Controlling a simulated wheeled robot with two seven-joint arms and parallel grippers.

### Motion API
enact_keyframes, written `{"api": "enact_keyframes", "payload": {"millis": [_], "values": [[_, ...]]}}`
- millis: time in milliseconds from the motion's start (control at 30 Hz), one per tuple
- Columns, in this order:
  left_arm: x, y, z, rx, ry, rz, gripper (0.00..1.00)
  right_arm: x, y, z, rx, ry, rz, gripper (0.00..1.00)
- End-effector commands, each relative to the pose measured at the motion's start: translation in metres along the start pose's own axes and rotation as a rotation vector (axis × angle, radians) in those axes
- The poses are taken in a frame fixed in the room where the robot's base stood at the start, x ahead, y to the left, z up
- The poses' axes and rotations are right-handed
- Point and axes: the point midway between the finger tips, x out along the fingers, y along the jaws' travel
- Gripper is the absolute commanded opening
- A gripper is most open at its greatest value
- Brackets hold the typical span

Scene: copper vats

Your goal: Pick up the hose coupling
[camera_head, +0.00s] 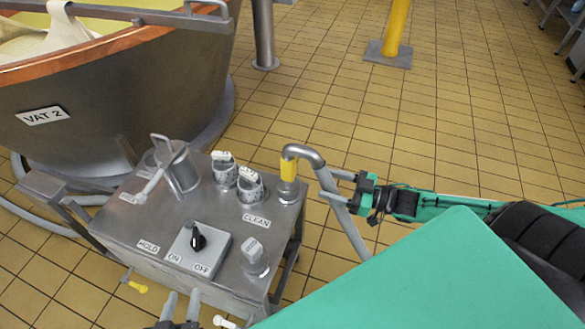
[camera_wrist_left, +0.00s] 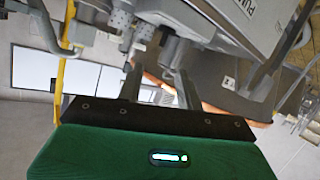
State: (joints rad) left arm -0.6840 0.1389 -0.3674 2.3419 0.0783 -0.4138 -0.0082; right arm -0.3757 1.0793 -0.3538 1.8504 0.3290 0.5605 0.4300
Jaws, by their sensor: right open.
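The hose coupling (camera_head: 289,170) has a yellow collar and stands upright on the right side of the metal console (camera_head: 140,235), near the CLEAN label. A grey hose (camera_head: 350,232) bends over from its top and runs down to the right, off the console. My right gripper (camera_head: 329,184) is open at the hose, right of the coupling. Its fingertips overlap the hose in the picture; I cannot tell if they touch it. My left gripper (camera_head: 181,303) is open and empty at the console's front edge; its spread fingers (camera_wrist_left: 160,85) also show in the left wrist view.
A copper-rimmed vat (camera_head: 120,95) stands behind.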

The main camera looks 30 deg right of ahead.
Motion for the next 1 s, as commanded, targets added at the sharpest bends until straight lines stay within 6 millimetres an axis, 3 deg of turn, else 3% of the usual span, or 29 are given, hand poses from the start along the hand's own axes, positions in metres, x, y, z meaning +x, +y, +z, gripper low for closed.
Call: {"api": "enact_keyframes", "payload": {"millis": [133,500,800,1000], "values": [[0.002,0.005,0.0,-0.008,0.06,0.014,0.36,0.021,0.001,0.0,-0.003,0.004,0.0,0.58],[0.007,-0.005,-0.052,0.025,0.301,0.0,0.36,0.066,0.001,0.001,-0.002,0.002,0.001,0.58],[0.006,-0.008,-0.068,0.036,0.378,-0.003,0.36,0.08,0.001,0.001,-0.002,0.001,0.001,0.58],[0.001,-0.013,-0.099,0.059,0.541,-0.008,0.36,0.1,0.002,0.005,-0.003,0.003,0.002,0.58]]}}
